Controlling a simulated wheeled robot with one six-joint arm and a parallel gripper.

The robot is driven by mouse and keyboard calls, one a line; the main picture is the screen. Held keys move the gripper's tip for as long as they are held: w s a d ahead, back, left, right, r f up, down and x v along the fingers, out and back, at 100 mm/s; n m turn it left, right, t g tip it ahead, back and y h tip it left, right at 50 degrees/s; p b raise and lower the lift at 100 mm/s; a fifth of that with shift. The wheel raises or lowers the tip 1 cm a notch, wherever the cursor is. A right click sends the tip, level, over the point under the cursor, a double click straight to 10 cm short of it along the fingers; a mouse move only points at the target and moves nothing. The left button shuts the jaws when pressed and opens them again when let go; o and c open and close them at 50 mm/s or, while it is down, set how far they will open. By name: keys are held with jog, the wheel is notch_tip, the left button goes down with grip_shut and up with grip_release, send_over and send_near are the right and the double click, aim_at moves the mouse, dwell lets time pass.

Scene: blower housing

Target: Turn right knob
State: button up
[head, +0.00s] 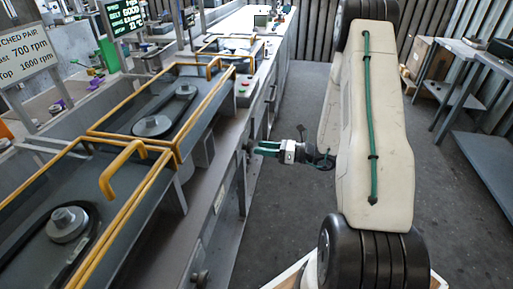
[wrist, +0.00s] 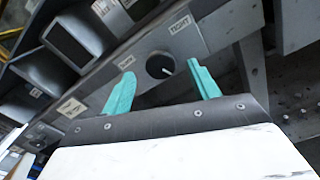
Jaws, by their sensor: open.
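The knob (wrist: 160,65) is a dark round disc with a short pale pointer mark, set in the grey front panel. In the wrist view it lies between and just beyond the two teal fingers of my gripper (wrist: 160,82). The fingers are spread apart, with a gap on both sides of the knob. In the head view my gripper (head: 257,148) points left at the bench front, close to the dark knob (head: 249,145). The exact distance to the knob is hard to tell.
Pale labels flank the knob; one (wrist: 180,23) seems to read "TIGHT". A second knob (head: 200,277) is on the near part of the bench front. Yellow rails (head: 120,180) edge the bench top with its belts. The grey aisle floor (head: 290,95) is clear.

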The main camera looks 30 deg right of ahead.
jog(key=shift+v, duration=2.35)
jog(key=s+a+r+n+g, duration=0.9)
jog(key=s+a+n+g, duration=0.3)
jog(key=n+g, duration=0.3)
jog(key=s+a+r+n+t+h, duration=0.1)
jog(key=s+a+r+n+h, duration=0.2)
jog(key=s+r+n+h, duration=0.3)
jog(key=s+a+r+n+t+h, duration=0.2)
jog(key=s+r+n+h, duration=0.4)
jog(key=r+n, duration=0.4)
jog(key=shift+s+a+r+t+h, duration=0.3)
jog(key=shift+s+a+r+h, duration=0.15)
jog(key=shift+s+a, duration=0.25)
jog(key=shift+w, duration=0.1)
